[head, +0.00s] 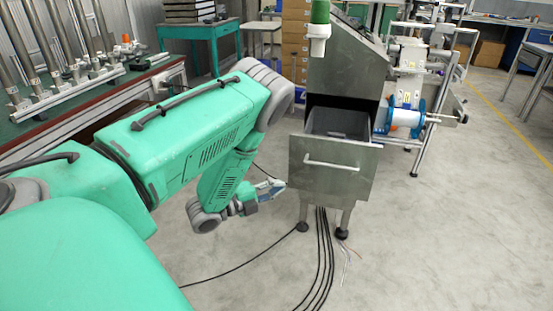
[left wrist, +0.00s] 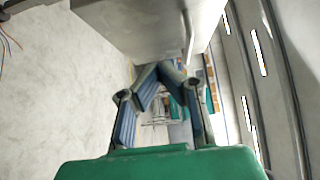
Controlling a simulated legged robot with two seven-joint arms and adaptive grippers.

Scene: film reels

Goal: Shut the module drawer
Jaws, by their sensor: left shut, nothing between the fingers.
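The module drawer (head: 332,171) is a grey metal box with a bar handle on its front. In the head view it stands pulled out of the steel cabinet (head: 345,72), and its dark inside shows. My left gripper (head: 280,184) is shut and empty, just left of the drawer front, about level with its lower half. In the left wrist view the fingers of my left gripper (left wrist: 158,72) meet at their tips, with a grey metal surface (left wrist: 135,25) just above and beyond them. I cannot tell if they touch it. My right gripper is out of view.
A blue and white reel (head: 402,118) sits on a metal frame right of the cabinet. Black cables (head: 322,250) run over the floor below the drawer. A green workbench (head: 95,98) with posts stands at the left. The floor in front at the right is clear.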

